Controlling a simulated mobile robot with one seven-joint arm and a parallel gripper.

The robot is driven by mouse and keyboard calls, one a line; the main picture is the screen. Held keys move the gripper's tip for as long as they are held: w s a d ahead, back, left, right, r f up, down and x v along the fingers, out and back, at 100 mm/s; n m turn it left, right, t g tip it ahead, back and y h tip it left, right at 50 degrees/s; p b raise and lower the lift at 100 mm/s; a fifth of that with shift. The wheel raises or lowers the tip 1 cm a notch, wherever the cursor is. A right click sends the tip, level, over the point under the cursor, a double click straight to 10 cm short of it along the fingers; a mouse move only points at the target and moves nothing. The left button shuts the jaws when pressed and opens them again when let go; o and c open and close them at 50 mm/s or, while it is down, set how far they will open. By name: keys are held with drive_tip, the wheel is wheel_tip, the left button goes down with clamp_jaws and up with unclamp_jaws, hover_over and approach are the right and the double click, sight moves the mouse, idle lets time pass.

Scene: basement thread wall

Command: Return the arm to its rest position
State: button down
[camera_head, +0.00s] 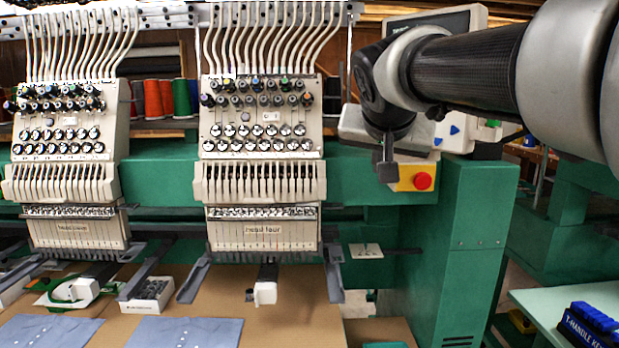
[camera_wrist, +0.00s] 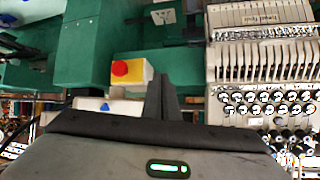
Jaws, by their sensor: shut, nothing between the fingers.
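My gripper (camera_head: 386,165) is shut and empty. It hangs downward at the end of my arm, which reaches in from the upper right in the head view. It is in front of the control box, just left of the red button (camera_head: 423,181) on its yellow housing. In the wrist view my gripper (camera_wrist: 160,80) shows as two dark fingers close together. The red button (camera_wrist: 120,68) is just left of them there. My wrist hides part of the control panel behind it.
Embroidery heads (camera_head: 262,150) stand left of my gripper. A green machine column (camera_head: 465,240) stands below right. Blue folded cloths (camera_head: 185,332) lie on the brown table (camera_head: 290,320). A blue T-handle key holder (camera_head: 592,325) sits on a pale bench (camera_head: 530,300) at lower right.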

drive_tip(key=s+f+n+g+y, duration=0.2)
drive_tip(key=s+f+n+g, duration=0.25)
drive_tip(key=s+f, duration=1.95)
wheel_tip(320, 180, up, 18)
drive_tip(key=s+p, duration=0.1)
drive_tip(key=p, duration=1.4)
drive_tip(key=shift+s+a+f+p, duration=0.15)
drive_tip(key=shift+s+f+p, duration=0.1)
drive_tip(key=shift+s+p, duration=0.15)
drive_tip(key=shift+g, duration=0.25)
